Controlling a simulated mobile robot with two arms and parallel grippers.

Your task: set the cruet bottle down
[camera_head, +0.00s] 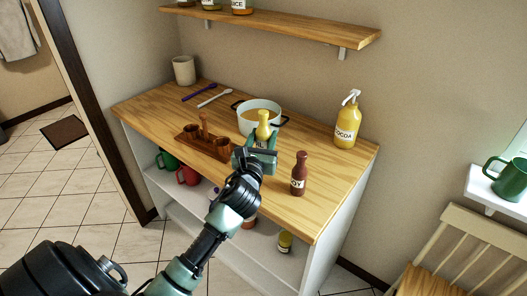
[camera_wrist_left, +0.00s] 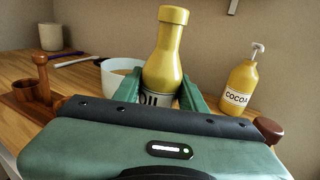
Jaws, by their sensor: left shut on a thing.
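The yellow oil cruet bottle (camera_head: 263,126) is upright between the fingers of my left gripper (camera_head: 262,141), near the middle of the counter. In the left wrist view the bottle (camera_wrist_left: 166,50) stands between both green fingers, with its label partly covered. Its base is hidden, so I cannot tell whether it touches the counter. The wooden cruet rack (camera_head: 217,152), with a centre handle and round cups, sits to its left. My right gripper is not in view.
A white pot (camera_head: 259,106) stands just behind the held bottle. A cocoa pump bottle (camera_head: 347,122) is at the back right. Two spoons and a beige cup (camera_head: 184,70) lie back left. A wooden shelf (camera_head: 290,22) hangs above. The counter's front right is mostly clear.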

